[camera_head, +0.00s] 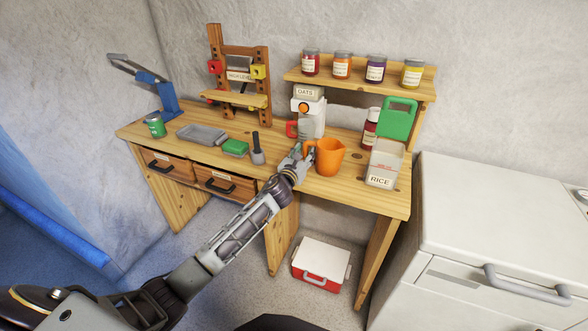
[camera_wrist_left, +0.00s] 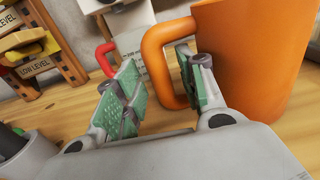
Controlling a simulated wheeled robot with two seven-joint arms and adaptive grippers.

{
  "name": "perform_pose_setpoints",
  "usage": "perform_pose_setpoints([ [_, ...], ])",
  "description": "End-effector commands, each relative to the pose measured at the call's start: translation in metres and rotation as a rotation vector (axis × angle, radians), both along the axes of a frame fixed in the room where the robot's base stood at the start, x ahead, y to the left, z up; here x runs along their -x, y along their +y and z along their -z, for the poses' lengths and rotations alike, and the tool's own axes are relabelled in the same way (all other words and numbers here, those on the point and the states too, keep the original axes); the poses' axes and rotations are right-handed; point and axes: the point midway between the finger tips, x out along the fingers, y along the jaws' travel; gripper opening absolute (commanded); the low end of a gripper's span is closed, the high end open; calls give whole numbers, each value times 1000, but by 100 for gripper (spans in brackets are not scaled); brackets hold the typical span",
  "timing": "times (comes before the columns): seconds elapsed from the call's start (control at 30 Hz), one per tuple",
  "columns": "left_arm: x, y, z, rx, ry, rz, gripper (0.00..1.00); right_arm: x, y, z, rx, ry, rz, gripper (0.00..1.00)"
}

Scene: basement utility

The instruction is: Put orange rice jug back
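The orange jug (camera_head: 330,158) stands upright on the wooden workbench, left of the clear RICE container (camera_head: 380,181). In the left wrist view the jug (camera_wrist_left: 255,60) fills the upper right, its handle (camera_wrist_left: 152,55) facing left. My left gripper (camera_head: 298,160) is at the handle side of the jug. In the left wrist view its green-padded fingers (camera_wrist_left: 160,92) are spread apart. The handle's outer bar shows between them, and the right finger overlaps the handle opening. I cannot tell whether either finger touches it. My right gripper is not in view.
A white OATS dispenser (camera_head: 311,117) with a red handle stands behind the gripper. A dark red jar (camera_head: 370,128) and green board (camera_head: 398,119) stand behind the RICE container. A shelf (camera_head: 357,80) holds several jars. A grey tray (camera_head: 201,135) lies left; bare bench shows in front.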

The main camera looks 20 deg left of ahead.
Motion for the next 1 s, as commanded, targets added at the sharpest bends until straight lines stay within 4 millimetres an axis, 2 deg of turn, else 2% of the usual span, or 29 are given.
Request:
perform_pose_setpoints([
  [0.4, 39, 1, 0, -1, 0, 1, 40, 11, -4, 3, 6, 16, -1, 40],
  [1.0, 93, 3, 0, 0, 0, 2, 40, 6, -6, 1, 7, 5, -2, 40],
])
